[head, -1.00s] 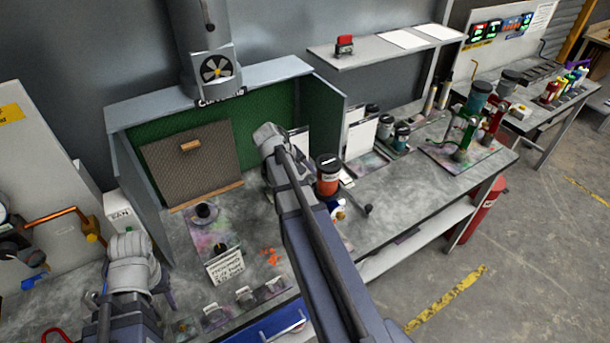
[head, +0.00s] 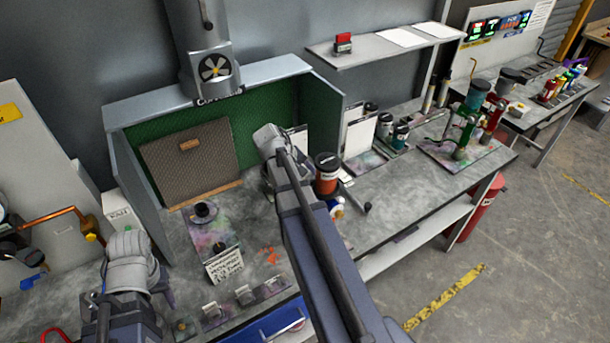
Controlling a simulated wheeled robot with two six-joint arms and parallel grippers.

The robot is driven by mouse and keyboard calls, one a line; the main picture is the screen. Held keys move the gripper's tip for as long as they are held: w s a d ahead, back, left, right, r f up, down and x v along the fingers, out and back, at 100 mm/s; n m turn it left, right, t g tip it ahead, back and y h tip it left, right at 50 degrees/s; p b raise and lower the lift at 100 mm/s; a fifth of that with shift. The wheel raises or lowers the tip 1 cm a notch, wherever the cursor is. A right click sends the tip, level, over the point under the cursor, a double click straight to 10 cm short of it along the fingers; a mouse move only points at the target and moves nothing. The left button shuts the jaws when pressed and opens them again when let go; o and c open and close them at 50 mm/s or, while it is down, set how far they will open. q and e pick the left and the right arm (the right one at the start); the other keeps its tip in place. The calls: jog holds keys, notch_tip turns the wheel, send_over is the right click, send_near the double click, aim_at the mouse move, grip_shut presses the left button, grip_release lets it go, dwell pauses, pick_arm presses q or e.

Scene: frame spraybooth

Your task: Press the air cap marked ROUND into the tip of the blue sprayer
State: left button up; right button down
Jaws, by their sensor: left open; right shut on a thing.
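My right arm reaches across the bench, its wrist (head: 268,139) in front of the green booth's right side. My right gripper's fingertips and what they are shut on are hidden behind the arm. A blue and white part (head: 337,207), possibly of the blue sprayer, shows just right of the arm below a red-orange cup (head: 327,180). I cannot tell how they join. My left gripper (head: 162,292) is open at lower left, its fingers partly hidden by its wrist. Small grey pieces (head: 245,294) stand on a strip along the front edge. Their markings are unreadable, so the ROUND cap cannot be identified.
A stained board with a dark round piece (head: 205,211) and a lettered card (head: 223,265) lie between the arms. Orange bits (head: 268,256) lie nearby. A green sprayer (head: 462,140) stands at right. The booth's side walls (head: 139,195) flank the work area.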

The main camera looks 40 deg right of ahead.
jog(key=shift+s+a, duration=0.1)
jog(key=shift+s, duration=0.75)
jog(key=shift+c, duration=1)
grip_release()
jog(key=p+v, duration=0.6)
jog(key=v, duration=0.1)
jog(key=shift+a+r+p, duration=0.2)
jog(key=shift+r+p, duration=0.15)
jog(key=shift+p, duration=0.05)
